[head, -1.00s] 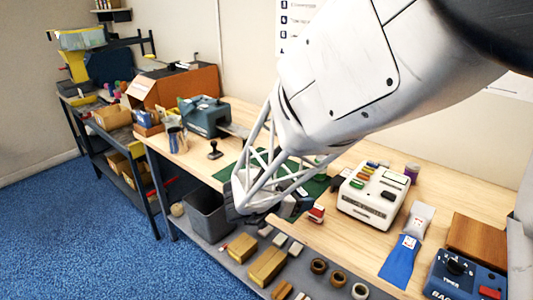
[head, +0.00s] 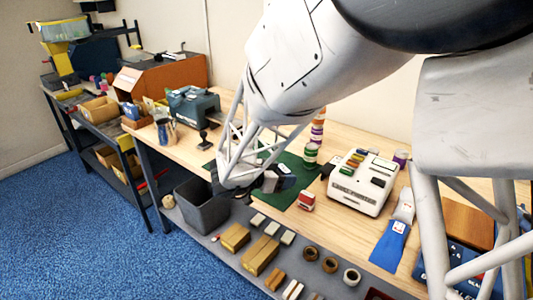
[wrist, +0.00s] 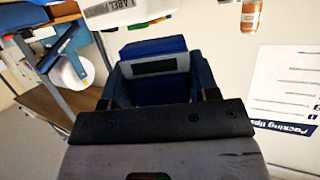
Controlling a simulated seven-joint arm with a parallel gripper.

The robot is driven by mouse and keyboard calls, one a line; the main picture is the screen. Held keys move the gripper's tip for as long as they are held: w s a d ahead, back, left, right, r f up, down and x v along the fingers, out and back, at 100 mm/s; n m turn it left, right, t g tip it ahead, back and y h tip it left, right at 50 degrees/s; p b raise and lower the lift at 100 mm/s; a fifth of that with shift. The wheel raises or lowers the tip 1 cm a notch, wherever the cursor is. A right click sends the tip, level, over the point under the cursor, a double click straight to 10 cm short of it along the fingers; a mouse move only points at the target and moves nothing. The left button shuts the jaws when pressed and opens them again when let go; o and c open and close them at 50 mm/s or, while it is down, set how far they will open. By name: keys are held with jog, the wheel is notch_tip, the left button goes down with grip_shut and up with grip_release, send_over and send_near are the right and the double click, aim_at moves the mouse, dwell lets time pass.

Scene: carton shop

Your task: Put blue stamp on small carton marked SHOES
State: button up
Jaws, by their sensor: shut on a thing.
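My gripper (wrist: 160,88) is shut on a blue block with a pale band and dark window, which I take to be the blue stamp (wrist: 152,46). In the head view my gripper (head: 273,182) is over the green mat (head: 293,192), near the bench's front edge, and largely hides what it holds. I cannot make out a carton marked SHOES in either view. Part of the mat is hidden behind my gripper and its white frame.
A red stamp (head: 306,200) stands right of my gripper. A white label printer (head: 358,183) is farther right. A dark-handled stamp (head: 204,138) stands left. A grey bin (head: 203,205) and several brown cartons (head: 235,237) are below the bench top. Stacked rolls (head: 312,150) stand behind the mat.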

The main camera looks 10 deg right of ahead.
jog(key=w, duration=0.7)
jog(key=w+f, duration=0.1)
jog(key=w, duration=0.2)
jog(key=shift+w+a, duration=0.25)
jog(key=shift+a, duration=0.1)
jog(key=shift+w, duration=0.3)
jog(key=shift+w+f, duration=0.15)
jog(key=shift+f, duration=1.6)
jog(key=shift+f, duration=0.15)
jog(key=o, duration=0.9)
